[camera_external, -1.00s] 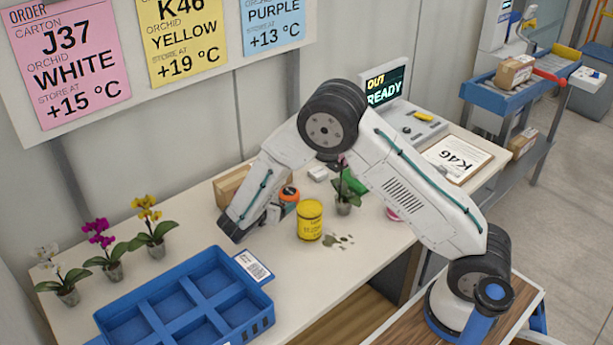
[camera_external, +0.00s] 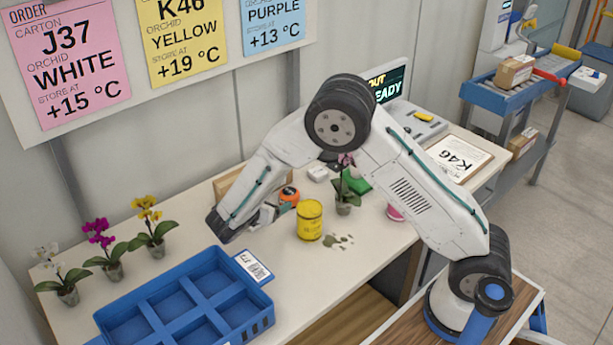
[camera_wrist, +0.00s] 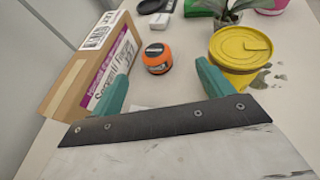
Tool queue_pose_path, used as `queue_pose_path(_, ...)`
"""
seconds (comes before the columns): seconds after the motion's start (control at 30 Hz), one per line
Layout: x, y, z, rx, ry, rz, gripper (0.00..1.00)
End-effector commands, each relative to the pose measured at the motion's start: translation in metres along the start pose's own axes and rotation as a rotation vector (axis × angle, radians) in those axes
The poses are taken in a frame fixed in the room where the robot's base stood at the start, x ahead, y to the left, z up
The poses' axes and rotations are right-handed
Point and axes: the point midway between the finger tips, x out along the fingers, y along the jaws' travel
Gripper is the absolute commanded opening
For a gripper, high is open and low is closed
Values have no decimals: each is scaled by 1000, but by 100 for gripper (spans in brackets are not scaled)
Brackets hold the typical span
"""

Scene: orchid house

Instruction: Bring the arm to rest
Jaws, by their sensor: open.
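My arm reaches from its base at the lower right over the table, with its elbow high. My gripper (camera_wrist: 165,90) shows in the wrist view as two teal fingers spread apart, with nothing between them. In the outside view the end of the arm hangs above the table, left of the yellow tin (camera_external: 310,220); the fingers are mostly hidden there. In the wrist view a cardboard carton (camera_wrist: 95,68) lies just left of the fingers, an orange and black round object (camera_wrist: 157,58) lies ahead, and the yellow tin (camera_wrist: 240,48) stands to the right.
A blue divided crate (camera_external: 190,300) stands at the front left. Three potted orchids (camera_external: 105,255) stand behind it. A spill (camera_external: 340,241) lies beside the tin. A potted plant (camera_external: 346,195), a screen (camera_external: 388,85) and a K46 card (camera_external: 458,158) are farther right.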

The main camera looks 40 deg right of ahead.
Motion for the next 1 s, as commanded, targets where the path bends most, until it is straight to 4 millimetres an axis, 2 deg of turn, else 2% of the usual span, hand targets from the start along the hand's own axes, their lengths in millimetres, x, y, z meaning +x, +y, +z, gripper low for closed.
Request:
queue_pose_path(0.03, -1, -7, 20, 36, 4, -25, 80)
queue_pose_path(0.17, 4, -39, 67, 190, 78, -124, 80)
queue_pose_path(0.3, 6, -88, 118, 392, 172, -252, 80)
queue_pose_path(0.5, 0, -163, 170, 682, 303, -429, 80)
queue_pose_path(0.73, -18, -248, 204, 1015, 454, -624, 80)
queue_pose_path(0.87, -33, -292, 211, 1201, 540, -730, 80)
queue_pose_path(1.0, -52, -333, 210, 1396, 638, -839, 80)
